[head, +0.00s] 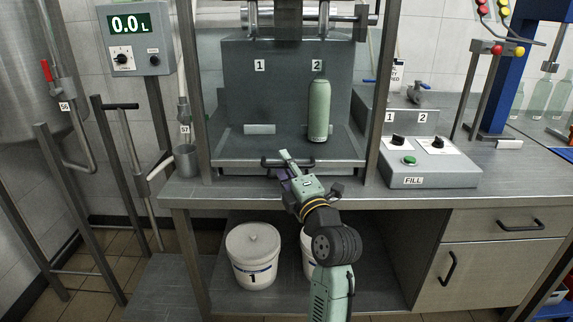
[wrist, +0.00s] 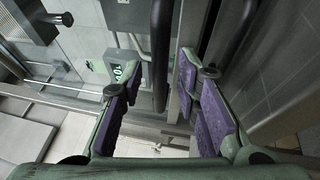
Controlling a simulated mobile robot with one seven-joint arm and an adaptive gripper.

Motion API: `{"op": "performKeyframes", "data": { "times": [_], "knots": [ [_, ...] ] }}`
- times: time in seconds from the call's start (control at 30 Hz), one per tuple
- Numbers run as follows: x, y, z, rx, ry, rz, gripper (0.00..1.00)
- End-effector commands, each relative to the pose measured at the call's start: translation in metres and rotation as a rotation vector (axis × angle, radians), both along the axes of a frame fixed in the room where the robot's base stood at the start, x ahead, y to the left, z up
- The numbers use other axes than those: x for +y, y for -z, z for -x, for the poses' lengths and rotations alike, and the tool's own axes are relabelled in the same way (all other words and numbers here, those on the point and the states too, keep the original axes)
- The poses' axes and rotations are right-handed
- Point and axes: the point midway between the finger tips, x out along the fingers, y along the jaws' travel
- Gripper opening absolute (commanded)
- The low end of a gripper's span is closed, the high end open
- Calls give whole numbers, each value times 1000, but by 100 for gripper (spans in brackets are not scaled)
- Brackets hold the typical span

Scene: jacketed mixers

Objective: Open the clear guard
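The clear guard (head: 235,163) is a see-through panel across the front of the filling bay, between two grey posts. It appears lowered, with its lower edge near the bench top. A dark bar handle (head: 268,163) sits at its lower middle. My gripper (head: 285,160) is at this handle in the head view. In the wrist view, the purple-padded fingers of my gripper (wrist: 160,75) are apart, with a dark bar (wrist: 160,45), seemingly the handle, between them. There are gaps on both sides; contact is not visible. My gripper hides part of the handle.
A green bottle (head: 319,110) stands behind the guard at position 2. The FILL control box (head: 430,165) is right of the bay. A white bucket (head: 253,255) stands under the bench; another is partly hidden by my arm. A display box (head: 137,40) hangs at left.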

Motion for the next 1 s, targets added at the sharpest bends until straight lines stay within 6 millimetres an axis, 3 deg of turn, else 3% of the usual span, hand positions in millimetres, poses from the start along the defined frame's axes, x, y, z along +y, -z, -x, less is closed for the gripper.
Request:
{"op": "performKeyframes", "data": {
  "times": [0.13, 0.57, 1.0],
  "knots": [
    [0, 0, 0, 0, 0, 0, 28],
    [0, 0, 0, 0, 0, -1, 0],
    [0, 0, 0, 0, 0, -1, 0]
  ]
}}
